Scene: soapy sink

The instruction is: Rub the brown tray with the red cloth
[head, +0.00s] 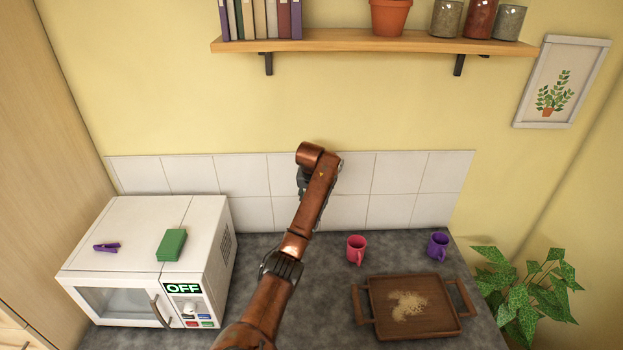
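The brown tray (445,318) lies on the grey counter at the lower right, with a handle at each side. A patch of pale tan crumbs or powder (408,305) is on its middle. I see no red cloth in the head view. One copper-coloured arm of mine (310,205) rises from the bottom, left of the middle, and reaches over the counter towards the tiles. It is well left of the tray and apart from it. Dark parts show along this arm, but its fingertips cannot be made out. My other arm is not in view.
A white microwave (120,240) marked OFF stands left, with a green sponge (171,245) and purple peg (106,247) on top. A pink-red mug (356,248) and purple mug (438,245) stand behind the tray. A plant (525,285) is right. A shelf (380,41) hangs above.

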